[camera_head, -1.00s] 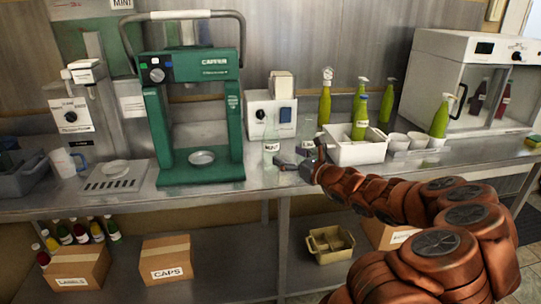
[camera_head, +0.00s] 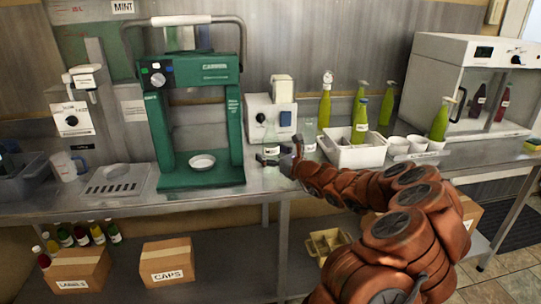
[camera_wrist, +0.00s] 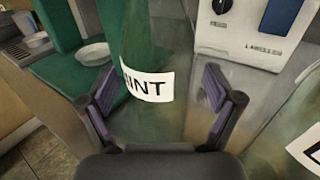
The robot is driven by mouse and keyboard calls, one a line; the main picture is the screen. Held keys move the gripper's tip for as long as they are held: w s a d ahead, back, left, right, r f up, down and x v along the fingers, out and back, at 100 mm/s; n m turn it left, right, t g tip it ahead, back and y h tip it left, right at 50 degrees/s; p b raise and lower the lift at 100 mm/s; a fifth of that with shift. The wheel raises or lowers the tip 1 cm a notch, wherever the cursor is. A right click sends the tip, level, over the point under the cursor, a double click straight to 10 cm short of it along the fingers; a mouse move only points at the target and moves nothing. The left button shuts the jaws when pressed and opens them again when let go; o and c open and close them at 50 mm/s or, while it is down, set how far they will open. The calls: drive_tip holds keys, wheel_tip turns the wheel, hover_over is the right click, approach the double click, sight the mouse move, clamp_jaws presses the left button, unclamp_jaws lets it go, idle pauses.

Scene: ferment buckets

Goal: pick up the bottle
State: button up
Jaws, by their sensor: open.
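A clear, green-tinted bottle (camera_wrist: 148,45) with a white label reading "INT" at its visible part stands upright in the wrist view. It also shows in the head view (camera_head: 270,137) on the steel counter, right of the green machine. My gripper (camera_wrist: 157,95) is open, with one finger on each side of the bottle in the picture. I cannot tell whether the bottle is fully between the fingers; no contact shows. In the head view my gripper (camera_head: 277,157) is low at the bottle, hiding part of its base. Several other bottles stand nearby, including a green one (camera_head: 360,122) in a white bin.
A second clear bottle (camera_head: 308,136) stands close on the right. The green machine (camera_head: 153,130) is at the left, and a white box with a knob (camera_wrist: 250,28) stands behind. The white bin (camera_head: 352,154) is at the right. The counter's front edge is near.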

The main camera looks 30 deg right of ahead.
drive_tip(key=c, duration=1.4)
drive_tip(key=shift+c, duration=0.2)
